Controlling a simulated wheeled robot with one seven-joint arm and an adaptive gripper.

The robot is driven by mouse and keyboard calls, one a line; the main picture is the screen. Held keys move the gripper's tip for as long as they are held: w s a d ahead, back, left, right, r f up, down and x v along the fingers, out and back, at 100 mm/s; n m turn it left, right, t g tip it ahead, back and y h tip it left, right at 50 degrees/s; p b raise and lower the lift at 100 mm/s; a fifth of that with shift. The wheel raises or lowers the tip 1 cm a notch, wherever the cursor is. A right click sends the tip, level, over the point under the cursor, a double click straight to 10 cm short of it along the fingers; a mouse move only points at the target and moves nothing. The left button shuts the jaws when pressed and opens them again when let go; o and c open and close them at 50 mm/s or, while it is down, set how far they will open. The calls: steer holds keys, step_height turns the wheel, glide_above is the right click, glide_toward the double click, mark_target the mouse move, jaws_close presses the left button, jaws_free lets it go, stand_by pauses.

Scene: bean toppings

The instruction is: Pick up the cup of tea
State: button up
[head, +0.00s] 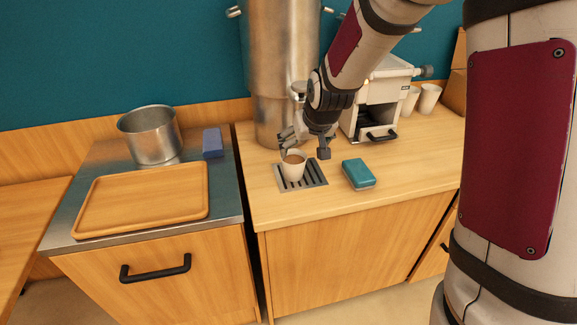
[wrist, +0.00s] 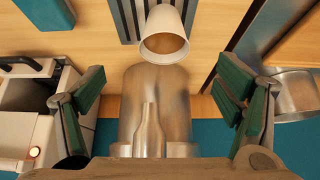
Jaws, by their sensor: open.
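The cup of tea (head: 292,170) is a small white cup with brown liquid inside. It stands upright on a dark slotted grate (head: 318,181) on the wooden counter. My gripper (head: 305,148) is open and empty, close behind and above the cup in the head view. In the wrist view the cup (wrist: 165,22) is at the top middle, its rim facing the camera. The two green-padded fingers of my gripper (wrist: 160,105) are spread wide to the left and right, with the cup beyond them. The fingers do not appear to touch it.
A large steel urn (head: 268,110) stands right behind the grate. A teal sponge (head: 358,174) lies right of it. A white coffee machine (head: 385,95) and spare cups (head: 429,98) are farther right. A wooden tray (head: 140,198), a steel pot (head: 150,135) and a blue block (head: 212,142) are left.

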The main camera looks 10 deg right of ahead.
glide_toward(294, 161)
steer(key=shift+s+a+f, duration=0.1)
steer(key=shift+s+f, duration=0.05)
steer(key=shift+f, duration=0.3)
steer(key=shift+s+a+f, duration=0.1)
steer(key=shift+s+f, duration=0.05)
steer(key=shift+f, duration=0.3)
steer(key=shift+a+x, duration=0.15)
steer(key=shift+x, duration=1.25)
steer(key=shift+a+x, duration=0.1)
steer(key=shift+x, duration=1.25)
steer(key=shift+w+r, duration=0.1)
steer(key=shift+w, duration=0.05)
steer(key=shift+c, duration=0.6)
steer(key=c, duration=1.3)
